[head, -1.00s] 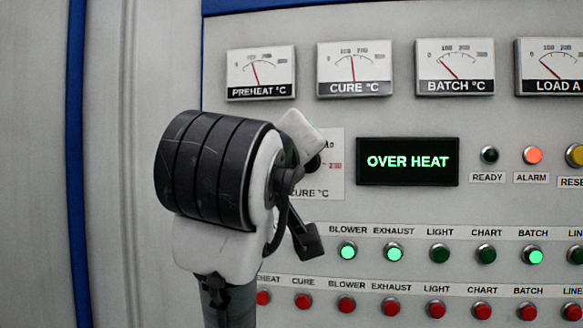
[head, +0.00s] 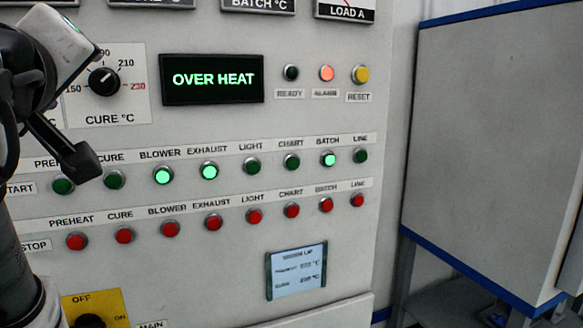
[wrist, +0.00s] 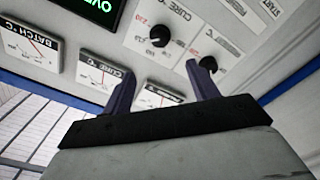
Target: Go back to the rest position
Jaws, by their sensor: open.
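My gripper (wrist: 160,88) shows in the wrist view with its two dark fingers spread apart and nothing between them. Beyond the fingers is the upper part of the control panel, with gauges and a CURE knob (wrist: 159,36). In the head view my arm stands at the left edge, and a dark finger of my gripper (head: 78,160) hangs in front of the panel near the PREHEAT and CURE buttons. I cannot tell in that view whether it touches the panel.
The control panel (head: 345,245) fills the left and middle. Its display (head: 212,79) reads OVER HEAT. The ALARM lamp (head: 326,73) glows; BLOWER, EXHAUST and BATCH are lit green. A yellow OFF/ON switch (head: 97,306) is at lower left. A grey cabinet (head: 490,140) stands at the right.

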